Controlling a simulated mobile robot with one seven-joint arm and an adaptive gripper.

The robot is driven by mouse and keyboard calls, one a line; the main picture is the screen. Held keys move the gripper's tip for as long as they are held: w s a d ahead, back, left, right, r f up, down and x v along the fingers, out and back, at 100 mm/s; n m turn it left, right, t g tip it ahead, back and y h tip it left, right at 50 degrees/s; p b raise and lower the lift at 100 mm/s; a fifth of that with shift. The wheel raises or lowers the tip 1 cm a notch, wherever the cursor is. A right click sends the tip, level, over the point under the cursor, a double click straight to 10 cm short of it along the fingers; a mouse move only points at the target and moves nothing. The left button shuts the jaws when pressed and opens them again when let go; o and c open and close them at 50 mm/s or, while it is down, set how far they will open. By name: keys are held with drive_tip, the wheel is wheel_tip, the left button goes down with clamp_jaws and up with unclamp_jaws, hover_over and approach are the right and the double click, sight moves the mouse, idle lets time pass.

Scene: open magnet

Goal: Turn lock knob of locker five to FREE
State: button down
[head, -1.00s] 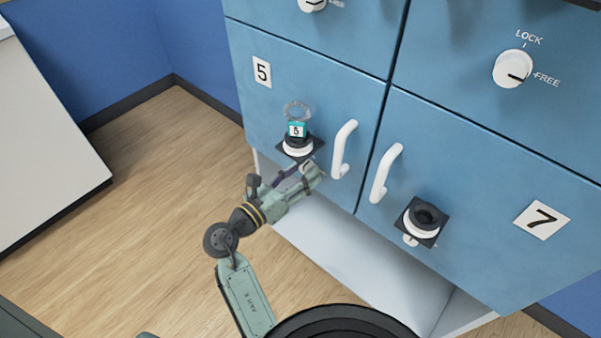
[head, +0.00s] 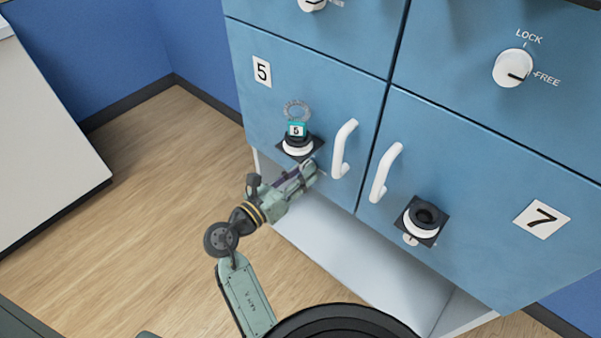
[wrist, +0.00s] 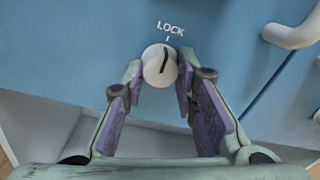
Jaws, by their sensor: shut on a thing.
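The lock knob (wrist: 158,67) of locker five is a round white dial with a black mark in the wrist view. The mark points up, leaning slightly right, toward the word LOCK (wrist: 170,28). No FREE label is visible there. My gripper (wrist: 159,72) is shut on the knob, one purple-padded finger on each side. In the head view my gripper (head: 314,174) is at the lower part of the locker five door (head: 300,80), below the black-and-white fitting; the knob is hidden there.
A ring with a teal tag 5 (head: 296,130) sits on the fitting (head: 298,147) just above my gripper. White handles stand right of it, on door five (head: 343,150) and door seven (head: 385,172). Floor (head: 130,180) is open to the left.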

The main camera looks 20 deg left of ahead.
drive_tip(key=shift+m, duration=0.3)
drive_tip(key=m, duration=1.6)
drive_tip(key=shift+a+r+m+y+p, duration=0.2)
drive_tip(key=shift+m+y+p, duration=0.1)
drive_tip(key=shift+m+y, duration=0.1)
idle(0.4)
drive_tip(key=c, duration=1.3)
unclamp_jaws()
